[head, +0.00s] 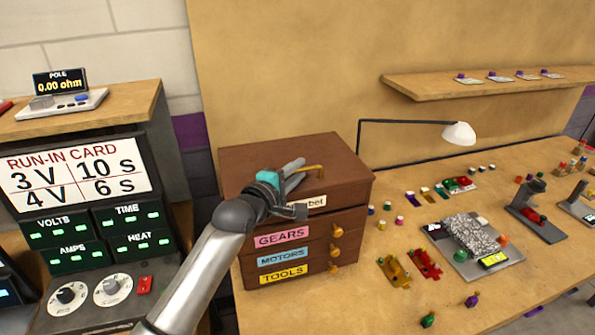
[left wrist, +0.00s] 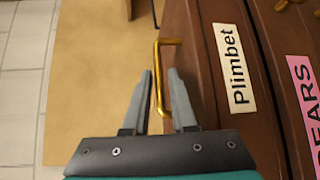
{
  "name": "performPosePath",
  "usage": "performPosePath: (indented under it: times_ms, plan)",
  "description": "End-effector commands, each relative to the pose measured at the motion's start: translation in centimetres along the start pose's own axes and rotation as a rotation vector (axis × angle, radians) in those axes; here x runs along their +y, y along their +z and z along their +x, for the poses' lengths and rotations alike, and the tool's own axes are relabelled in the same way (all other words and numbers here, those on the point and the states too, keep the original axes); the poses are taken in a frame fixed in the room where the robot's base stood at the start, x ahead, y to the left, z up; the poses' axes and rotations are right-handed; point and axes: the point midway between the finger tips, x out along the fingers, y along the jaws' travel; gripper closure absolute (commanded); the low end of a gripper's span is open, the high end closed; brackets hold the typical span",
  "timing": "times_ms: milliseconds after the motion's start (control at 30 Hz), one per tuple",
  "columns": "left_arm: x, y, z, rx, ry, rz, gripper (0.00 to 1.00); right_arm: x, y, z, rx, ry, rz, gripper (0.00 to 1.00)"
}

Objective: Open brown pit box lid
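The brown pit box (head: 350,225) stands on the wooden bench, with its lid (head: 270,155) down. The lid has a gold bar handle (head: 312,168) and a white label, partly hidden by my gripper in the head view, that reads "Plimbet" in the left wrist view (left wrist: 234,68). My left gripper (head: 303,187) is at the lid's front. In the left wrist view its fingers (left wrist: 161,78) are apart, with the gold handle (left wrist: 163,42) between and just beyond them. I cannot tell whether a finger touches it. My right gripper is not in view.
Below the lid are drawers labelled GEARS (head: 281,237), MOTORS and TOOLS, with gold knobs. A white-shaded lamp (head: 459,133) reaches over the bench behind. Several small cars and parts lie to the right. A run-in panel (head: 75,180) stands at left.

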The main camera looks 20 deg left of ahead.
Motion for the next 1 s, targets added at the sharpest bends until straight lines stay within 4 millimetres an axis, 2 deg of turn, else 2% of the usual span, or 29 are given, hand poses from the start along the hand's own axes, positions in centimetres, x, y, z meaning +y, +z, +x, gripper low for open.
performPosePath:
  times_ms: [367, 600, 1000]
  plan:
    - [0.04, 0.01, 0.39, 0.0, 0.001, 0.0, 0.75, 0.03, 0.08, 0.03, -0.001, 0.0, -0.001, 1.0]
    - [0.03, 0.0, 0.37, 0.0, 0.001, 0.0, 1.0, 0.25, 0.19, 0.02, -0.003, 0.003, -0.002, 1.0]
    - [0.0, 0.0, 0.36, 0.0, 0.0, 0.0, 1.0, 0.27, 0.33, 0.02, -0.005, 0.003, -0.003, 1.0]
